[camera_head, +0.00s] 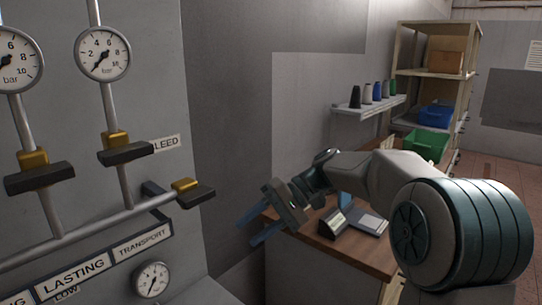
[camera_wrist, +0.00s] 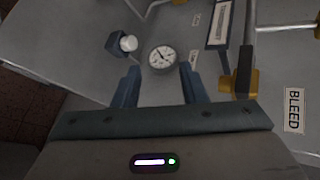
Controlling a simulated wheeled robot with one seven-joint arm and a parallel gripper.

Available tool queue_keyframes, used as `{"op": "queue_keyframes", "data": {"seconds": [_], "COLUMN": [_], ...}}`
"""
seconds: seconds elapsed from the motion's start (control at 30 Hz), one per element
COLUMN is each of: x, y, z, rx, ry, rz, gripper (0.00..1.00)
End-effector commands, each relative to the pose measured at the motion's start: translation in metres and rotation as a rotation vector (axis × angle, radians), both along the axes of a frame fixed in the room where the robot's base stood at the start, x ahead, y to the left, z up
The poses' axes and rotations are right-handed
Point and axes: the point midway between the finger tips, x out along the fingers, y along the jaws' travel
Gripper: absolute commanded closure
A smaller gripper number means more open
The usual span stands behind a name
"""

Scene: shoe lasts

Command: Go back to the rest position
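My gripper (camera_head: 256,228) is held out in the air at mid-picture in the head view, to the right of the grey gauge panel (camera_head: 225,270). Its two blue fingers are spread apart with nothing between them. In the wrist view my gripper (camera_wrist: 160,85) also shows open and empty, with the panel beyond it. A small round gauge (camera_wrist: 163,57) appears beyond the gap between the fingers. My arm reaches in from the right of the head view and is bent.
Pipes with yellow-and-black valve handles (camera_head: 125,152) stick out from the panel at left, near a "BLEED" label (camera_head: 167,143). A wooden desk (camera_head: 345,250) with a device stands behind my arm. A shelf rack (camera_head: 437,75) with bins stands at the back right.

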Motion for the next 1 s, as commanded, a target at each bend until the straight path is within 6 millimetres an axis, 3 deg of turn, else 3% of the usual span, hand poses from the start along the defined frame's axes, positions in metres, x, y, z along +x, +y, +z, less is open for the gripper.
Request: {"op": "queue_keyframes", "data": {"seconds": [0.17, 0.6, 0.8, 1.0], "x": [-0.048, -0.151, -0.178, -0.186], "y": [-0.028, -0.144, -0.177, -0.185], "z": [-0.034, -0.098, -0.115, -0.12], "rx": [-0.3, -0.846, -0.953, -0.981], "ry": [-0.081, -0.391, -0.508, -0.545], "rz": [-0.085, -0.257, -0.287, -0.289], "gripper": [0.62, 0.62, 0.62, 0.62]}}
